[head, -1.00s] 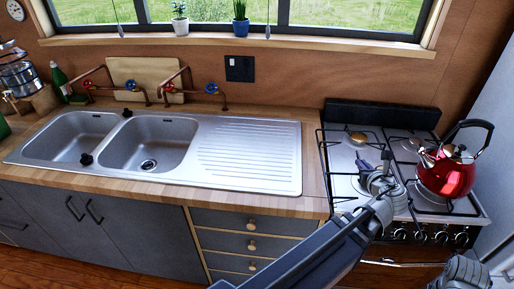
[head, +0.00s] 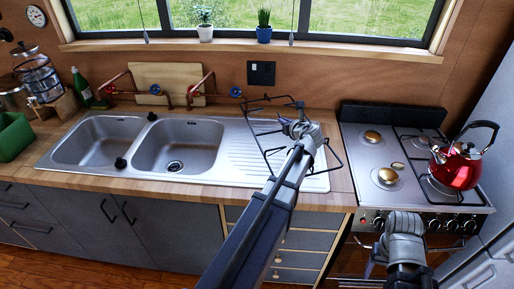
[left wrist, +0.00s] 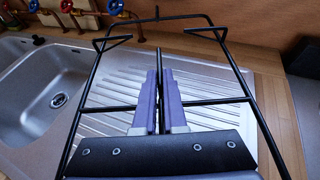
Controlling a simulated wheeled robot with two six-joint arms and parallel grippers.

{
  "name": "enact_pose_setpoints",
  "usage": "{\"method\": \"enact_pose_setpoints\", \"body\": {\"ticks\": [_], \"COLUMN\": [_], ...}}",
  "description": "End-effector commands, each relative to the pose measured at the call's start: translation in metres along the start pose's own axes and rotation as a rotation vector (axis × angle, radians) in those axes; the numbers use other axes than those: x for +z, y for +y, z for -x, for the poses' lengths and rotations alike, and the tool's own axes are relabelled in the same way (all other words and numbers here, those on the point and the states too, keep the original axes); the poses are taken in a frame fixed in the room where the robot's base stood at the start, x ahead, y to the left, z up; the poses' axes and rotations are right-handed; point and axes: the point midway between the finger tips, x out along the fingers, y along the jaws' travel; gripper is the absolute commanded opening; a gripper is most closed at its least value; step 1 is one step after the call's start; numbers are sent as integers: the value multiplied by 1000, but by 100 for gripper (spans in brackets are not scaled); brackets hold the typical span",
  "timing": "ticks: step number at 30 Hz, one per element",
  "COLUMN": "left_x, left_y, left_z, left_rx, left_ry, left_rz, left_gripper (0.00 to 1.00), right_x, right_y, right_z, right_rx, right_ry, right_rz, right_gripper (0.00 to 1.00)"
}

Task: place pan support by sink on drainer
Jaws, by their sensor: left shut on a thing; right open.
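The pan support, a black wire frame, is in my left gripper (head: 300,128). It is over the right part of the steel drainer (head: 240,150), beside the sink bowls. In the left wrist view the pan support (left wrist: 110,108) spreads around the purple fingers of my left gripper (left wrist: 157,100), with the ridged drainer (left wrist: 115,88) beneath it. I cannot tell whether the frame touches the drainer. Its near end is partly hidden by the gripper. My right gripper (head: 372,262) is open and empty in front of the stove.
The stove (head: 365,150) has its left burners bare, and a red kettle (head: 456,168) stands on its right side. Two sink bowls (head: 178,148) lie left of the drainer. Pipes with taps (head: 197,92) and a wooden board (head: 160,75) stand behind.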

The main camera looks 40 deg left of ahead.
Motion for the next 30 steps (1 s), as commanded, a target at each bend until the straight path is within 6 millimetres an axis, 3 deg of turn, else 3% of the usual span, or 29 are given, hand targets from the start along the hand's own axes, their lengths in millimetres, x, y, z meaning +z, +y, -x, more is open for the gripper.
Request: {"method": "enact_pose_setpoints", "body": {"ticks": [11,24,30], "left_x": [-1,-52,-55], "left_y": [0,1,0], "left_z": [-5,-26,-27], "left_rx": [1,1,1], "left_ry": [-2,-2,-2], "left_rz": [0,0,0], "left_gripper": [0,0,0], "right_x": [0,-3,-4], "right_y": [0,-6,-6], "right_z": [-4,-58,-62], "right_rx": [0,0,0], "right_ry": [0,0,0], "right_rz": [0,0,0], "right_gripper": [63,63,63]}}
